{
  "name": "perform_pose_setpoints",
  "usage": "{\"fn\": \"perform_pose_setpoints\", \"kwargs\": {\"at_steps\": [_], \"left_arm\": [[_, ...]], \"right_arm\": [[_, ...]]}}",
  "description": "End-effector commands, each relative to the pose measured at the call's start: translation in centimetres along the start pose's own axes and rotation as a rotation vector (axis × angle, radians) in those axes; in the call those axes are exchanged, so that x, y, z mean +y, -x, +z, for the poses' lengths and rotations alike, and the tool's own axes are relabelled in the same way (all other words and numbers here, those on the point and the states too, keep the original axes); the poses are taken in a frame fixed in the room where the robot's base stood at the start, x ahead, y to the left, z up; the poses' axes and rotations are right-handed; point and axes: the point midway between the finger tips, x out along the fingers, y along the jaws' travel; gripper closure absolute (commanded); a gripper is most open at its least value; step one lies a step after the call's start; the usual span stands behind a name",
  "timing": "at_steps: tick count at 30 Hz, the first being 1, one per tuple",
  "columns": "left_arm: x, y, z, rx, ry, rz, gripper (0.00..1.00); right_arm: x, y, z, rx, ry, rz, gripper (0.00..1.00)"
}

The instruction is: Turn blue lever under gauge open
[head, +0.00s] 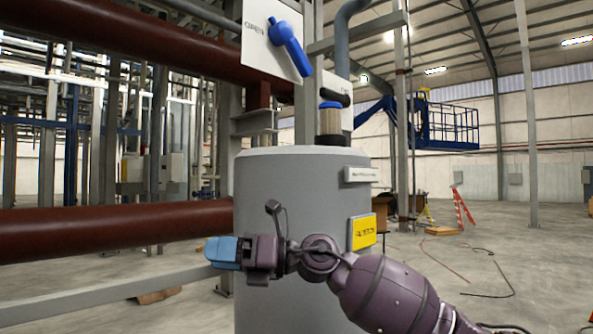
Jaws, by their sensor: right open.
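A blue lever (290,48) is mounted on a white panel (258,45) at the top centre of the head view. Its handle slants down and to the right from its pivot, and its lower end reaches past the panel's edge. No gauge can be made out in this view. My right gripper (222,251), with blue fingertips, points left in front of the grey tank, well below the lever and apart from it. It is open and holds nothing visible. My left gripper is not in view.
A grey tank (285,190) with a yellow label (363,232) stands behind my right arm. A black handle (336,96) sits above it on another panel. Thick dark red pipes (110,230) run across the left. Open floor lies to the right.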

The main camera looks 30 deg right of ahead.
Motion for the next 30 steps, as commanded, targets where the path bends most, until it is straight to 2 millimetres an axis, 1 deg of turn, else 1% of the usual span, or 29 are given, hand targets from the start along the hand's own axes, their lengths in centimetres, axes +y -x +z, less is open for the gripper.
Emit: {"fn": "perform_pose_setpoints", "kwargs": {"at_steps": [1, 5, 8, 9, 11, 12, 14, 15, 17, 18, 20, 21, 25, 27, 30], "left_arm": [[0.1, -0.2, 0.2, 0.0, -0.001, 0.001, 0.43], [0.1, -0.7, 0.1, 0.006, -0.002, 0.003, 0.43], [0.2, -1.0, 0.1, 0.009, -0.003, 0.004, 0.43], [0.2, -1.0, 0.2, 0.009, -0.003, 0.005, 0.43], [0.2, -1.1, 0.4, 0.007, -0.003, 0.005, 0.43], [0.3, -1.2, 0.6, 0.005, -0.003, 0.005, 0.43], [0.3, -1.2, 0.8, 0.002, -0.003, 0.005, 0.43], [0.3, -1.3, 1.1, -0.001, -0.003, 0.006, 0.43], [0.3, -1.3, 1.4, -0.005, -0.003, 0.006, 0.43], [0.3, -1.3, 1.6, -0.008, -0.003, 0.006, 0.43], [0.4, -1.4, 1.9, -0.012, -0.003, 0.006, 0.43], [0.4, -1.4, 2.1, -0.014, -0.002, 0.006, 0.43], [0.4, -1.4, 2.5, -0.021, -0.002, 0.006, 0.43], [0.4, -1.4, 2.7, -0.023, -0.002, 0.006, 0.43], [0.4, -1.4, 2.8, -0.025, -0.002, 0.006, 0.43]], "right_arm": [[0.9, 0.1, 1.8, 0.032, 0.095, -0.022, 0.47], [3.2, 0.6, 6.0, 0.106, 0.317, -0.093, 0.47], [5.0, 1.5, 9.3, 0.152, 0.482, -0.162, 0.47], [5.8, 2.0, 10.6, 0.168, 0.543, -0.194, 0.47], [7.0, 2.9, 12.7, 0.188, 0.635, -0.246, 0.47], [7.9, 3.5, 14.1, 0.199, 0.694, -0.282, 0.47], [9.3, 4.7, 16.2, 0.212, 0.78, -0.34, 0.47], [10.3, 5.5, 17.5, 0.22, 0.834, -0.381, 0.47], [11.8, 7.0, 19.6, 0.226, 0.911, -0.447, 0.47], [12.9, 8.0, 20.9, 0.229, 0.959, -0.493, 0.47], [14.6, 9.7, 22.8, 0.229, 1.024, -0.563, 0.47], [15.7, 10.8, 23.9, 0.227, 1.062, -0.608, 0.47], [18.8, 14.3, 26.8, 0.215, 1.154, -0.738, 0.47], [20.1, 15.8, 27.9, 0.207, 1.185, -0.792, 0.47], [21.3, 17.3, 28.8, 0.198, 1.212, -0.843, 0.47]]}}
